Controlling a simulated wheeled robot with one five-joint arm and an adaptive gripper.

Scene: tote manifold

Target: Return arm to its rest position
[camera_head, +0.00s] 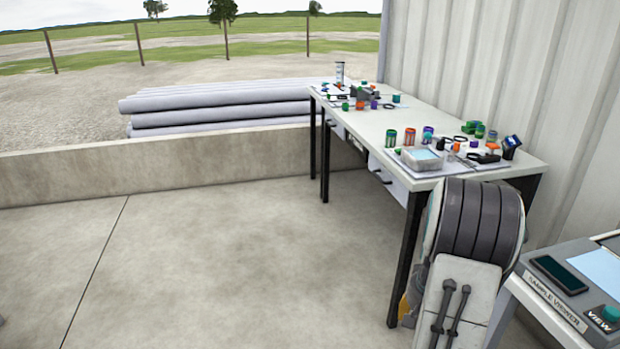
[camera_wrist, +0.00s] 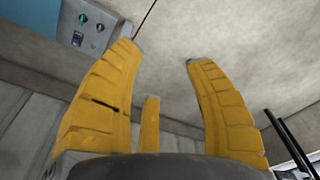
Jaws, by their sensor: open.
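My gripper (camera_wrist: 163,55) shows in the wrist view with its yellow fingers spread apart. It is open, and nothing is between the fingers. Concrete floor and a low wall lie beyond it. In the head view part of my arm, with dark grey bands and a white cover, is folded low at the right, in front of the table's near end. The fingers are mostly hidden there; only a bit of yellow shows beside the arm.
A long white table (camera_head: 372,121) with dark legs holds several small coloured parts and a clear tub (camera_head: 421,159). A sample viewer stand (camera_head: 555,298) with a phone (camera_head: 559,275) is at the right. Open concrete floor (camera_head: 220,260) lies at the left, bounded by a low wall (camera_head: 150,168).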

